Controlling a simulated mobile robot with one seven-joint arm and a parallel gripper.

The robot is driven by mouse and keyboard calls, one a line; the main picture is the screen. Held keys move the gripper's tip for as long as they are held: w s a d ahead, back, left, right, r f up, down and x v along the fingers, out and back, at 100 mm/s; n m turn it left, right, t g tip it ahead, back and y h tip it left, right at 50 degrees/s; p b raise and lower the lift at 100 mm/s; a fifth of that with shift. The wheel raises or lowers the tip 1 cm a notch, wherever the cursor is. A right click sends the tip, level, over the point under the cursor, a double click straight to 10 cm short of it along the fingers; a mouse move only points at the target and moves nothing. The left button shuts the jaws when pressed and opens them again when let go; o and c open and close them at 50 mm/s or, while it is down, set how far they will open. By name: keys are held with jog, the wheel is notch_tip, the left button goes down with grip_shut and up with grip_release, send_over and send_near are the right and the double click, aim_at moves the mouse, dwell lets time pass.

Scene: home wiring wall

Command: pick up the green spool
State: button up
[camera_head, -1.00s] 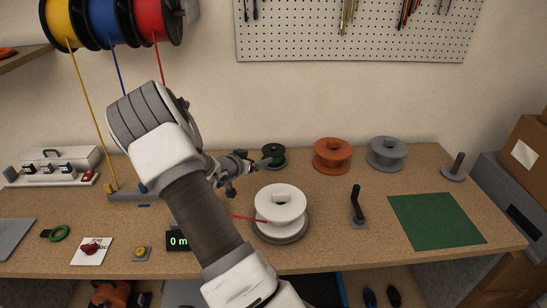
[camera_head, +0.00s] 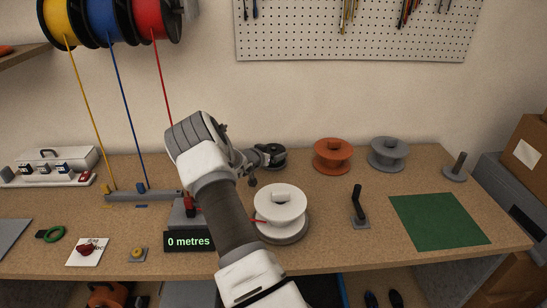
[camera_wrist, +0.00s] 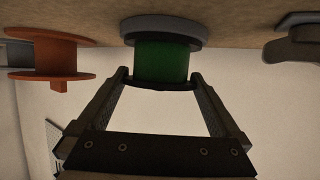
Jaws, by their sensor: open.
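The green spool (camera_wrist: 161,62) stands at the back of the bench. In the head view the spool (camera_head: 274,153) is partly hidden behind my gripper (camera_head: 262,163), and little green shows there.
An orange spool (camera_head: 333,154) and a grey spool (camera_head: 388,152) stand to the right. A white spool (camera_head: 280,207) sits nearer the front, by a black lever (camera_head: 358,204). A green mat (camera_head: 438,219) lies clear at right. Coloured wires hang at left.

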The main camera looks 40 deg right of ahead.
jog(key=shift+d, duration=0.1)
jog(key=shift+c, duration=0.2)
jog(key=shift+r, duration=0.1)
jog(key=c, duration=1.3)
